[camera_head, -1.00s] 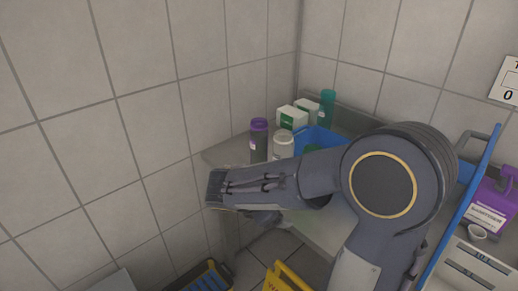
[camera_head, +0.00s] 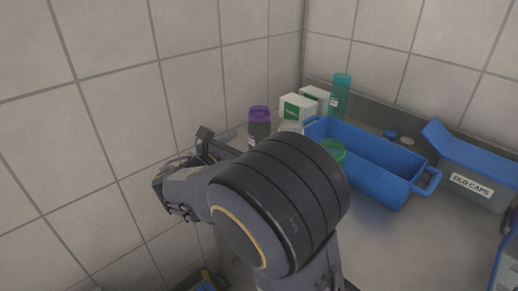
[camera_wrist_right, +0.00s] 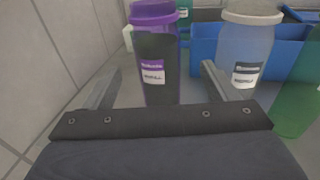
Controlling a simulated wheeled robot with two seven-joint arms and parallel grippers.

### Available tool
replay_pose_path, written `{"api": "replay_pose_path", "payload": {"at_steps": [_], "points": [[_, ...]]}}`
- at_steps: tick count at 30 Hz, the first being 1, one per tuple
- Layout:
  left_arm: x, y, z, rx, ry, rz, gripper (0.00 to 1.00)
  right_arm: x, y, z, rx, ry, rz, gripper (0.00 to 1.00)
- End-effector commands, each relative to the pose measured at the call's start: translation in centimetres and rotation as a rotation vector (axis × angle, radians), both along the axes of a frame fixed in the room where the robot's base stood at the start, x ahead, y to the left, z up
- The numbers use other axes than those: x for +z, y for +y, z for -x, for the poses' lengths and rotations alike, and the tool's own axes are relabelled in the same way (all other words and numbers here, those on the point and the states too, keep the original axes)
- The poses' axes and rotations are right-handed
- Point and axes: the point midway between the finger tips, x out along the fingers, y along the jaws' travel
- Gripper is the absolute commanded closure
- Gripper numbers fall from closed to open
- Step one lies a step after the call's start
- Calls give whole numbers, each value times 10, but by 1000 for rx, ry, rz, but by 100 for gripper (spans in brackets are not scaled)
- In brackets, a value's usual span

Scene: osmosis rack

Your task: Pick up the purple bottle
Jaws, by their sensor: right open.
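The purple bottle (camera_head: 259,127) has a purple cap and a dark body, and stands upright near the left end of the steel counter in the head view. In the right wrist view the purple bottle (camera_wrist_right: 157,60) stands just beyond and between my open fingers, with a purple and white label facing me. My right gripper (camera_wrist_right: 160,85) is open and empty. In the head view my right gripper (camera_head: 182,160) is partly hidden by its own arm, left of the bottle. My left gripper is not in view.
A clear white-capped bottle (camera_wrist_right: 244,45) stands close right of the purple one, near my right finger. A green bottle (camera_wrist_right: 299,95) is farther right. A blue bin (camera_head: 365,160), white boxes (camera_head: 299,107), a teal bottle (camera_head: 340,95) and an old caps box (camera_head: 470,172) are on the counter. Tiled walls are left and behind.

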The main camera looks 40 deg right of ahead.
Motion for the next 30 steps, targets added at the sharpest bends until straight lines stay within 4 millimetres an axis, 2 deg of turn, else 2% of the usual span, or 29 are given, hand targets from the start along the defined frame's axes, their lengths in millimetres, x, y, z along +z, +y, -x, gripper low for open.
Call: {"api": "replay_pose_path", "payload": {"at_steps": [2, 5, 21, 30], "points": [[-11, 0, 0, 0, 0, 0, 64, -10, 0, 0, 1, 0, 3, 20], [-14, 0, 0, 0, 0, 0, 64, -13, -4, -2, 0, 0, 4, 20], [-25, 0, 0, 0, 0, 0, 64, -15, -70, -18, -1, 0, 3, 20], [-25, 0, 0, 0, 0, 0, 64, -15, -75, -20, 1, 0, 2, 20]]}}
